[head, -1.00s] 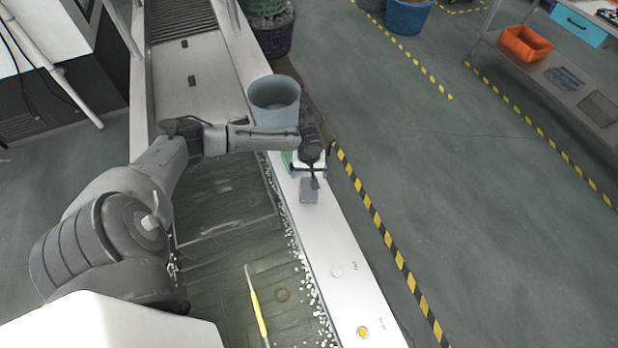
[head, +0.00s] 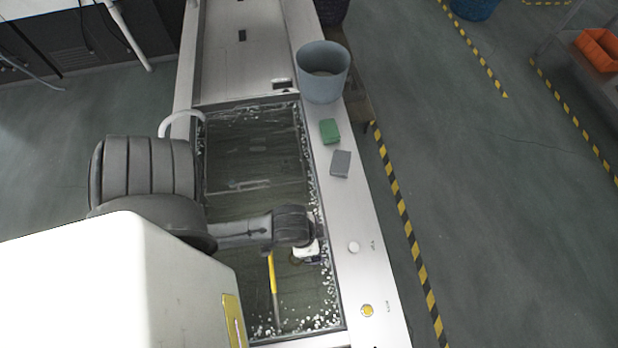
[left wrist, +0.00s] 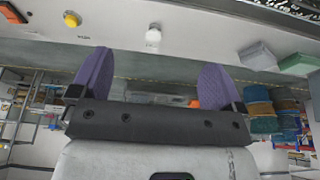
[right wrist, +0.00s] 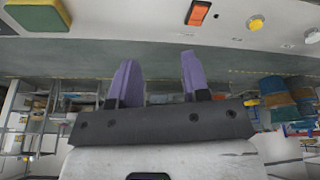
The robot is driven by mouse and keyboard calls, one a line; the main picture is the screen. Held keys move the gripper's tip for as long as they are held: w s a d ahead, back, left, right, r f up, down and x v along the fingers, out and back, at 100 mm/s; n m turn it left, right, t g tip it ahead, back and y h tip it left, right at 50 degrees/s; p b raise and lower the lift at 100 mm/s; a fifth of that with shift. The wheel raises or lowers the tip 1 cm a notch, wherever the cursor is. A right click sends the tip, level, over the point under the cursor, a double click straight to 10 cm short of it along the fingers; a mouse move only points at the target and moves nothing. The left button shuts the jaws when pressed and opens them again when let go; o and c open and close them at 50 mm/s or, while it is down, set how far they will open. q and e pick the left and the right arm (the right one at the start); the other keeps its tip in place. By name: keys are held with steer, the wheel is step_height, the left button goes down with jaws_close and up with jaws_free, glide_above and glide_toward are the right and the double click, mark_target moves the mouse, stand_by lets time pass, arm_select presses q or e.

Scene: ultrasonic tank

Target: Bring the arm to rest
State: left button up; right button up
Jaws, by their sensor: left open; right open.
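My left gripper (left wrist: 156,76) shows two purple fingers spread apart with nothing between them in the left wrist view. In the head view the left arm ends over the near part of the tank (head: 252,191), where the left gripper (head: 307,254) is mostly hidden by its wrist. My right gripper (right wrist: 160,78) is also open and empty in the right wrist view. The right arm does not show in the head view.
A green block (head: 329,131) and a grey block (head: 340,163) lie on the tank's right rim, near a grey-blue bucket (head: 323,72). A yellow-handled tool (head: 272,278) is in the tank below the left arm. A yellow button (head: 367,310) sits on the rim.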

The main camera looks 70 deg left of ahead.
arm_select(q)
steer(key=shift+s+a+r, duration=0.3)
steer(key=shift+s+r, duration=0.2)
steer(key=shift+s, duration=0.05)
step_height(320, 180, up, 12)
steer(key=p, duration=1.2)
